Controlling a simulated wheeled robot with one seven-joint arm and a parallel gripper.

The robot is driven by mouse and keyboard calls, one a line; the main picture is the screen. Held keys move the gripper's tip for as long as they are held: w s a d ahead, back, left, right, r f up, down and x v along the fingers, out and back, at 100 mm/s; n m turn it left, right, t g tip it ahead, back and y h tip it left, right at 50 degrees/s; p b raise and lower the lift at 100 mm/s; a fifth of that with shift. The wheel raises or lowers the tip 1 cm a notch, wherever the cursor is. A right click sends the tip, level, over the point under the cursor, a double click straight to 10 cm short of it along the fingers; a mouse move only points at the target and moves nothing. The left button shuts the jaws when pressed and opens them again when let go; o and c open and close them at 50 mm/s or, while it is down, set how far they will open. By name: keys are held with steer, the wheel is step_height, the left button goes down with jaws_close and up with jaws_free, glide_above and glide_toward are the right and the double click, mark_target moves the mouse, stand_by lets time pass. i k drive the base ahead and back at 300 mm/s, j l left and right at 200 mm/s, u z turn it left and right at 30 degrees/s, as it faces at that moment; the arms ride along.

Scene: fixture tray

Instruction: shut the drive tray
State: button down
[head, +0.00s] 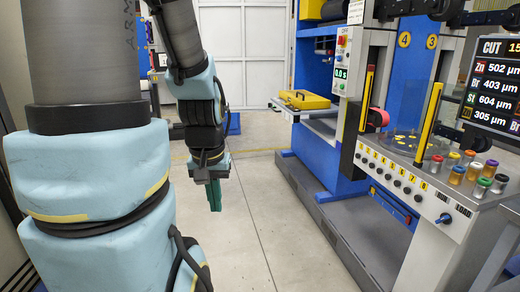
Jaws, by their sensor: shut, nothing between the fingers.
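My gripper (215,195) hangs from my arm left of the middle in the head view, over the open floor. Its green fingers point down and are shut, with nothing held. It is well apart from the machines on the right. No part is clearly marked as the drive tray. A blue drawer-like front (391,207) shows low under the grey console, largely in shadow. A pale shelf or tray (318,125) juts from the blue machine further back, below a yellow case (304,100). I cannot tell which is the drive tray or how far it is out.
The grey console (440,187) at right carries several coloured-cap vials, numbered buttons and two yellow posts. A screen (497,80) stands above it. A grey plinth (345,225) edges the machines. The concrete floor (250,235) between my arm and the plinth is clear.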

mark_target(292, 116)
steer(key=i+l+z, duration=0.1)
steer(key=i, duration=2)
steer(key=i+l+u, duration=0.1)
steer(key=i+u, duration=0.15)
steer(key=i, duration=0.2)
steer(key=i+l+u, duration=0.2)
steer(key=i, duration=0.2)
steer(key=i+l+u, duration=0.25)
steer(key=i, duration=0.15)
